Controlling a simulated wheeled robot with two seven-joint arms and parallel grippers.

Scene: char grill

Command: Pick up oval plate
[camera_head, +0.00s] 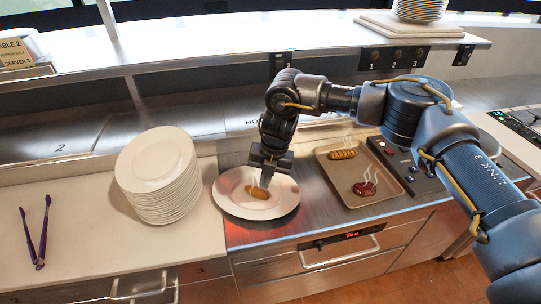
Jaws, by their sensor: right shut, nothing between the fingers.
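The oval plate (229,205) is white and lies on the steel counter left of the tray. A browned, oblong piece of food (258,192), perhaps a potato, rests on it. My right gripper (265,181) is over the plate, shut and empty, with its fingertips close to the food. The gripper hides part of the plate's far side. I cannot tell whether the fingertips touch the food. My left gripper is not in view.
A leaning stack of white plates (157,160) stands just left. Purple tongs (42,235) lie far left. A tray (336,180) with a sausage (343,154) and a steak (364,189) is right. A steel shelf (215,45) runs above the counter.

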